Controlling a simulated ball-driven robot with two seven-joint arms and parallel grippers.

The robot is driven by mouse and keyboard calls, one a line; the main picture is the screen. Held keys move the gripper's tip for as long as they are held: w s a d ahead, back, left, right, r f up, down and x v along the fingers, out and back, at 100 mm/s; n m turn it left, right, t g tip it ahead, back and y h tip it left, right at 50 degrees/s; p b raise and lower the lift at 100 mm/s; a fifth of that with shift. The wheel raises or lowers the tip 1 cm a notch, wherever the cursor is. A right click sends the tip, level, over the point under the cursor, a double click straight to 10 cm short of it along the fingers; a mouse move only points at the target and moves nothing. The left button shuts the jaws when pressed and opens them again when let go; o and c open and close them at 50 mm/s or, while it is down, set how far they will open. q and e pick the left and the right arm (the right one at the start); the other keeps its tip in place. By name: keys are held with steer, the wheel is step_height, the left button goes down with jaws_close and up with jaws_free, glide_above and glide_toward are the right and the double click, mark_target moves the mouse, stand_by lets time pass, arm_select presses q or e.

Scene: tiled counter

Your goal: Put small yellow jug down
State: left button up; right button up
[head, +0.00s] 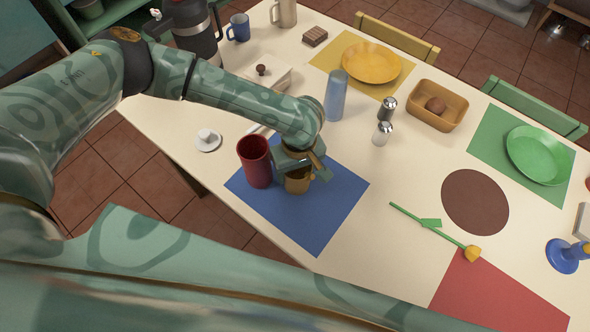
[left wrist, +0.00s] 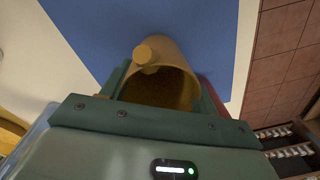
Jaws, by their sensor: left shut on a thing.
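The small yellow jug (head: 297,186) is in my left gripper (head: 299,168), over the blue mat (head: 325,222), just right of a dark red cup (head: 254,162). The gripper comes from above and is shut on the jug, hiding much of its upper part. In the left wrist view the jug (left wrist: 165,75) shows its open mouth, with a round knob-like part at its rim. The blue mat (left wrist: 120,25) lies behind it. I cannot tell whether the jug's base touches the mat. My right gripper is not in view.
A blue glass (head: 337,95) and two shakers (head: 383,133) stand beyond the mat. A yellow flower (head: 472,253) lies at right. The right part of the blue mat is clear.

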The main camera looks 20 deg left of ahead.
arm_select(q)
step_height(320, 180, up, 18)
steer(key=p, duration=0.7)
steer(key=s+a+r+m, duration=0.4)
steer(key=a+r+m, duration=0.4)
steer(key=a+r, duration=0.1)
steer(key=shift+s+a+r+b, duration=0.15)
steer(key=shift+a+r+b, duration=0.1)
steer(key=shift+r+b, duration=0.25)
